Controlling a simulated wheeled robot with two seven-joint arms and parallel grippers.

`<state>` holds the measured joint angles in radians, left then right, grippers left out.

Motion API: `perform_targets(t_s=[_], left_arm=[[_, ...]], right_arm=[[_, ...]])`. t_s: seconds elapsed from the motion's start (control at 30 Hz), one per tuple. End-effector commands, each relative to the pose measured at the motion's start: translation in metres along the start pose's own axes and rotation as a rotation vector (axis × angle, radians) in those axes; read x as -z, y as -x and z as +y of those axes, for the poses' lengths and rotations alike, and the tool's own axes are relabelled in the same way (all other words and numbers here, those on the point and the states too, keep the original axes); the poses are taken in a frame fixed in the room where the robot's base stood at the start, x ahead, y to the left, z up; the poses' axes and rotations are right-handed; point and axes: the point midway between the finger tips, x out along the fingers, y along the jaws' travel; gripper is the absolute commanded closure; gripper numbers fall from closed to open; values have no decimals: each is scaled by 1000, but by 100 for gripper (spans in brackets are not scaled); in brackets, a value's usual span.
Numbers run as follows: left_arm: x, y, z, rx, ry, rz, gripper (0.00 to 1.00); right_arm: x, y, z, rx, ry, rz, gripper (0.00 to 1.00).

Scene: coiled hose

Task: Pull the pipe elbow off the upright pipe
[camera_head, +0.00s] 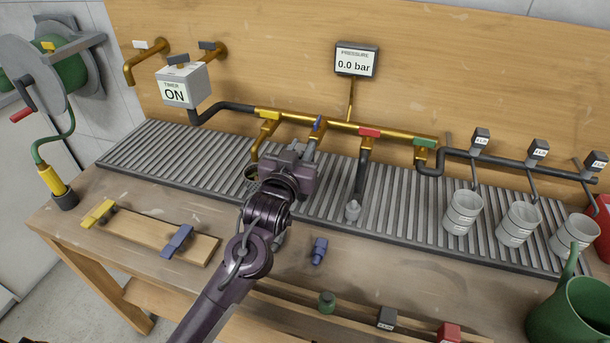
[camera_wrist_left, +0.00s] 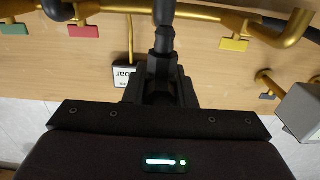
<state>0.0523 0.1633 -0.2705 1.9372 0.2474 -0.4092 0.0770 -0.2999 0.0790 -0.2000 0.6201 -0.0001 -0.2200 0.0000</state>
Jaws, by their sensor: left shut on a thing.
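My left gripper (camera_head: 302,158) is at the dark grey pipe (camera_head: 310,149) below the blue-handled tap (camera_head: 317,124). In the left wrist view the gripper (camera_wrist_left: 162,78) is shut around a dark fitting (camera_wrist_left: 163,42) in line with this pipe. My gripper and wrist hide most of the fitting in the head view, so I cannot tell whether it is bent like an elbow. Another dark upright pipe (camera_head: 361,172) hangs below the red-handled tap and ends in a light grey nozzle (camera_head: 352,210). My right gripper is not in view.
A slatted grey drain grid (camera_head: 400,205) covers the bench's back. Three white cups (camera_head: 462,212) stand at its right. A blue fitting (camera_head: 319,250) lies on the bench near my arm. A wooden board (camera_head: 150,235) with yellow and blue pieces is at left, a green can (camera_head: 570,310) at right.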

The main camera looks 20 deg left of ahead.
Motion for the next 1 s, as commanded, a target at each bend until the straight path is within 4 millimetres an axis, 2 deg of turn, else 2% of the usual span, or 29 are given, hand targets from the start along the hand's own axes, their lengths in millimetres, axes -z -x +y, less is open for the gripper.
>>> perform_targets(t_s=[0.8,1.0], left_arm=[[35,0,0,0,0,1,100],[38,0,0,0,0,1,100]], right_arm=[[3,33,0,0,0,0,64],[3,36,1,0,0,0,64]])
